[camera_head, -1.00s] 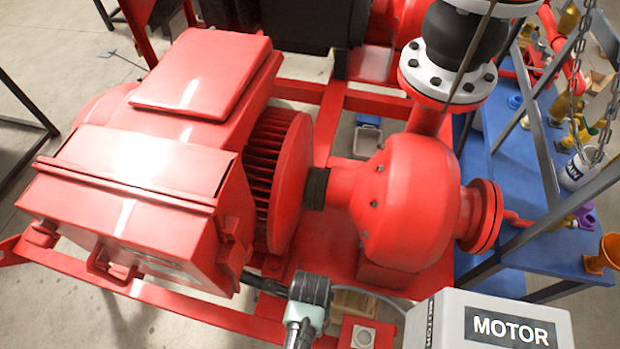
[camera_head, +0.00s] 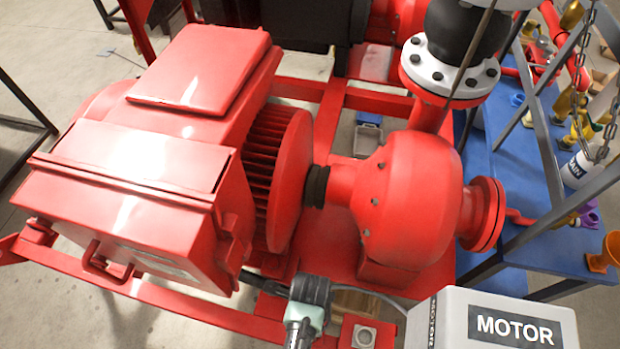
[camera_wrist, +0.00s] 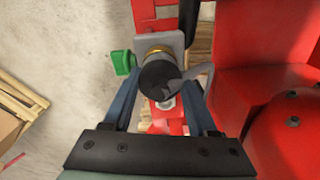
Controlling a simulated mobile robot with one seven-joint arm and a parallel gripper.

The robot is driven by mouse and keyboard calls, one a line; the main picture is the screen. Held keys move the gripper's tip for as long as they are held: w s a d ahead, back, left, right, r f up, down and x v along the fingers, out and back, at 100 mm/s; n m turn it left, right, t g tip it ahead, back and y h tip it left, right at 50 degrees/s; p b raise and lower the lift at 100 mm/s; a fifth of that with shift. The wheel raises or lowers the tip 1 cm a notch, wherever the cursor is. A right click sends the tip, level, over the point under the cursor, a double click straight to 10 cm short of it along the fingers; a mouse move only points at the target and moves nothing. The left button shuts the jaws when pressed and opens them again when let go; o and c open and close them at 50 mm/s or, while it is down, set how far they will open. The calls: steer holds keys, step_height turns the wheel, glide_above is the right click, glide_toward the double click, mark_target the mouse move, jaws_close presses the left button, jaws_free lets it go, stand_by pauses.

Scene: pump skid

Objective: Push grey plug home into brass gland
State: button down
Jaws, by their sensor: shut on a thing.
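In the wrist view the grey plug (camera_wrist: 158,80) shows as a dark round end between the two fingers of my gripper (camera_wrist: 163,90). My gripper is shut on it. A thin ring of the brass gland (camera_wrist: 155,53) shows just beyond the plug, against a grey box (camera_wrist: 174,42). The plug lines up closely with the gland and hides most of it. I cannot tell how deep the plug sits. In the head view my gripper (camera_head: 312,290) is low in the middle, in front of the red skid; plug and gland are not clear there.
A green block (camera_wrist: 122,62) sits left of the gland. Red pump casing (camera_wrist: 290,130) fills the right of the wrist view. In the head view the red motor housing (camera_head: 140,190) stands left and a grey MOTOR box (camera_head: 450,320) close by on the right. A wooden pallet (camera_wrist: 20,105) lies below.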

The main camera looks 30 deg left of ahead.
steer(key=shift+c, duration=0.6)
jaws_free()
step_height(320, 180, up, 13)
stand_by(0.4)
